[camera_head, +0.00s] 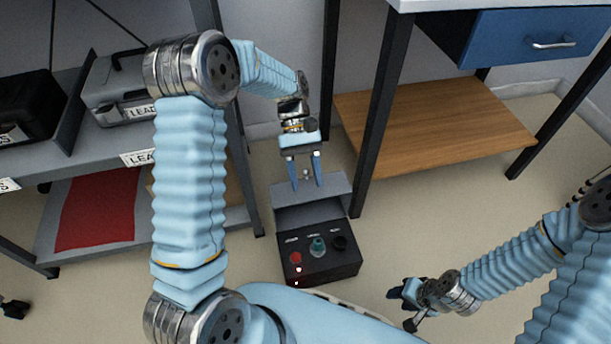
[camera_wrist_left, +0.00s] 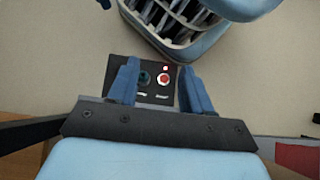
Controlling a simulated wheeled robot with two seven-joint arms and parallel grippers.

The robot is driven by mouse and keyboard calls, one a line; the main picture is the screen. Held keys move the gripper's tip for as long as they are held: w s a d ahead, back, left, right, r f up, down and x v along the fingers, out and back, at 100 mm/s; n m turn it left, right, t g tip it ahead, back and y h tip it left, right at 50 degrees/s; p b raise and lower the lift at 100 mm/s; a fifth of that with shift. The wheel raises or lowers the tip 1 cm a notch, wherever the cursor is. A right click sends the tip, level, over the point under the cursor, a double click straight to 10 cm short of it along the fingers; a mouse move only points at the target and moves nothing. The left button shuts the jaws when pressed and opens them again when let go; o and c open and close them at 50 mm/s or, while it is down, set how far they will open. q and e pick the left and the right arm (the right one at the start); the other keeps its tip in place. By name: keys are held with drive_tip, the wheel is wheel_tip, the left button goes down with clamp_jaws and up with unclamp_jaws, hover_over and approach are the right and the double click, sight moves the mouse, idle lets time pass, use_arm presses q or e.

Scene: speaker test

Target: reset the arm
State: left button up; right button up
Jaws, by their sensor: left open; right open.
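My left arm reaches in from the left in the head view. Its gripper (camera_head: 305,172) is open and empty, with its blue fingers apart, above and behind a dark control box (camera_head: 322,267). In the left wrist view the open fingers (camera_wrist_left: 160,88) frame part of the box, with its red button (camera_wrist_left: 164,79) and a teal knob (camera_wrist_left: 143,78) between them. In the head view the red button (camera_head: 296,258), the teal knob (camera_head: 318,246) and a black knob (camera_head: 339,243) are on the box's top. My right gripper (camera_head: 406,308) is low at the right, apart from the box; its fingers are small in view.
A grey shelf (camera_head: 110,127) at the left holds a grey case (camera_head: 118,85) and a black case (camera_head: 28,105). A red sheet (camera_head: 97,208) lies on its lower level. A table with a blue drawer (camera_head: 540,38) and wooden lower shelf (camera_head: 435,125) stands behind.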

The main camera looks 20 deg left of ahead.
use_arm(q)
drive_tip(key=shift+s+d+r, duration=0.25)
drive_tip(key=shift+s, duration=0.25)
drive_tip(key=s+d+f+m+t+p, duration=0.2)
drive_tip(key=s+d+f+t+p, duration=0.1)
drive_tip(key=f, duration=0.5)
drive_tip(key=s+d+f+m+t+y+p, duration=0.1)
drive_tip(key=s+d+f+m+t+p, duration=0.2)
drive_tip(key=s+f, duration=0.5)
drive_tip(key=shift+d+t+p, duration=0.2)
drive_tip(key=shift+t+p, duration=0.45)
drive_tip(key=shift+t, duration=0.45)
drive_tip(key=shift+w, duration=0.1)
